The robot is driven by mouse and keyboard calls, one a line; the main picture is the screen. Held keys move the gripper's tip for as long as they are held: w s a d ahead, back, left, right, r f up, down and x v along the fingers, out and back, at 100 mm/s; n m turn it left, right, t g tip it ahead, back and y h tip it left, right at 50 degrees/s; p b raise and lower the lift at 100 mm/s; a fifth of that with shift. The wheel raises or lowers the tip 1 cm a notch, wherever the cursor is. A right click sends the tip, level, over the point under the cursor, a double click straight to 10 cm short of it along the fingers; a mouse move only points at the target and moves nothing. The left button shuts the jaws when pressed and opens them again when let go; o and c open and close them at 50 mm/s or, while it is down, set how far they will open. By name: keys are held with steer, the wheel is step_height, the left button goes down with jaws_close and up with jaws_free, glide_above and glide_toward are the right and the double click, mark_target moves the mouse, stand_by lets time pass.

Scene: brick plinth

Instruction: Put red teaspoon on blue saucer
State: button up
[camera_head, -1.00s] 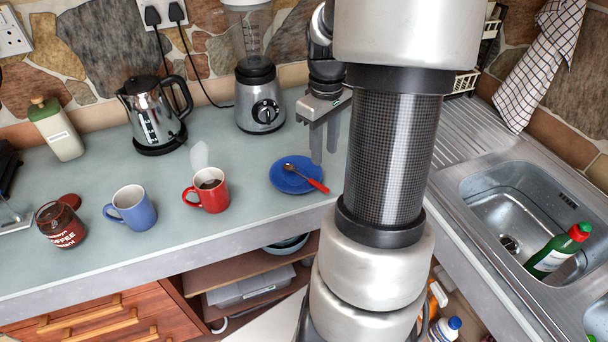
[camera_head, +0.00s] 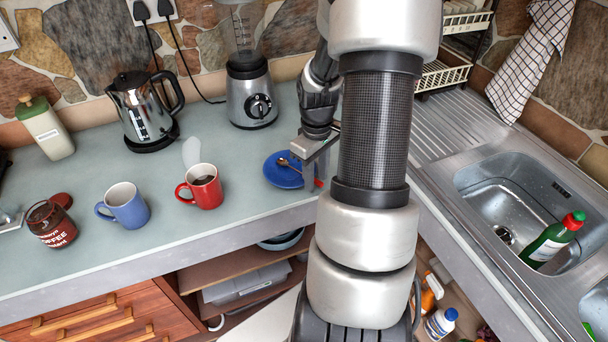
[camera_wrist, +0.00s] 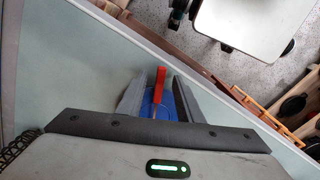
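The blue saucer (camera_head: 277,174) lies on the counter near its front edge, partly hidden by my gripper in the head view. The red-handled teaspoon (camera_head: 284,161) rests on it, bowl on the saucer. A bit of its red handle shows beyond my gripper (camera_head: 309,172). In the wrist view the red teaspoon handle (camera_wrist: 160,76) stands between the two fingers of my gripper (camera_wrist: 159,88), with visible gaps on both sides. The gripper is open, low over the saucer, whose blue (camera_wrist: 147,104) shows between the fingers.
A red mug (camera_head: 205,188) and a blue mug (camera_head: 127,206) stand left of the saucer. A blender (camera_head: 251,95) and a kettle (camera_head: 143,108) stand behind. The sink (camera_head: 520,195) with a green bottle (camera_head: 550,243) is at right. The counter's front edge is close to the saucer.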

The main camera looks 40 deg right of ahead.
jaws_close()
step_height(320, 180, up, 10)
steer(key=w+a+t+p, duration=0.1)
steer(key=w, duration=0.2)
step_height(320, 180, down, 9)
steer(key=shift+f, duration=0.15)
stand_by(0.6)
